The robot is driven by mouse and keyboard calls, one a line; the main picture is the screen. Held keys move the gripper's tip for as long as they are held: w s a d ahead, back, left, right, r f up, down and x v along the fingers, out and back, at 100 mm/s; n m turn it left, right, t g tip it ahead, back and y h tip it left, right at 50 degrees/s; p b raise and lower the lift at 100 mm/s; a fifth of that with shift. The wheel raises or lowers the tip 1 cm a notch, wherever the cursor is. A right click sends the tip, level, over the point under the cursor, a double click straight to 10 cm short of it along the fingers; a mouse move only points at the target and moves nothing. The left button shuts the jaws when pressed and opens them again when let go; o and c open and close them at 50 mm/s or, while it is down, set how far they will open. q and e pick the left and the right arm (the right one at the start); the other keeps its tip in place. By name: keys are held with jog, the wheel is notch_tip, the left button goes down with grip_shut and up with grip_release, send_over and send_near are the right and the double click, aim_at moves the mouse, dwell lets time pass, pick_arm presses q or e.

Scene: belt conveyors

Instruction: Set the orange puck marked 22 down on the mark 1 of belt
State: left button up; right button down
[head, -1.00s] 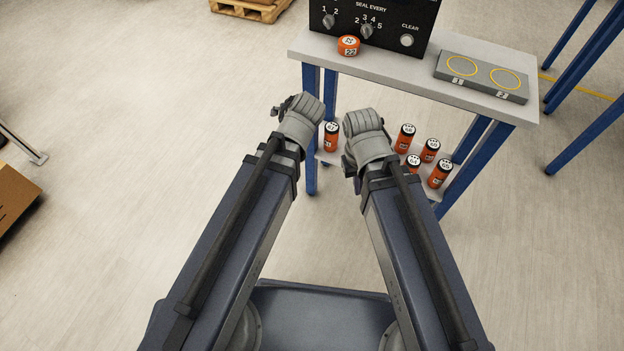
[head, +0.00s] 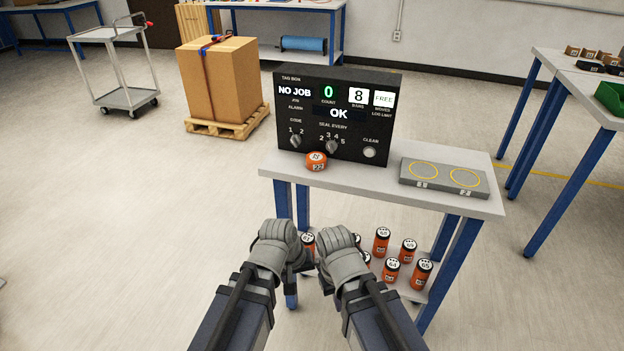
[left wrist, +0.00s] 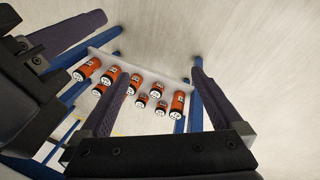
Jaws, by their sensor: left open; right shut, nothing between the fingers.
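The orange puck (head: 316,162), with a white top and a label that seems to read 22, stands on the light grey table (head: 300,186) in front of a black control box. No belt is recognisable. My left gripper (head: 304,266) and right gripper (head: 324,284) are side by side below the table's near edge, apart from the puck. The left wrist view shows the left fingers (left wrist: 158,85) open and empty. The right gripper is shut and empty; its fingertips are mostly hidden.
The black control box (head: 338,115) stands behind the puck. Several orange cylinders (head: 381,242) stand on the lower shelf, also in the left wrist view (left wrist: 133,84). A carton (head: 217,85) on a pallet and a trolley (head: 118,65) stand back left. Another table (head: 571,85) is right.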

pick_arm(q)
jog(key=w+d+r+n+t+h, duration=0.2)
jog(key=w+n+h, duration=0.1)
jog(key=w+n, duration=0.15)
jog(key=n+t+h+b, duration=0.15)
jog(key=n+t, duration=1.05)
jog(key=n, duration=1.3)
send_near(313, 160)
jog(key=shift+h+x, duration=0.25)
jog(key=shift+x, duration=4.95)
jog(key=shift+s+a+f, duration=0.1)
jog(key=shift+a, duration=0.05)
jog(key=c, duration=1.5)
notch_tip(313, 160, up, 28)
jog(key=p, duration=2.8)
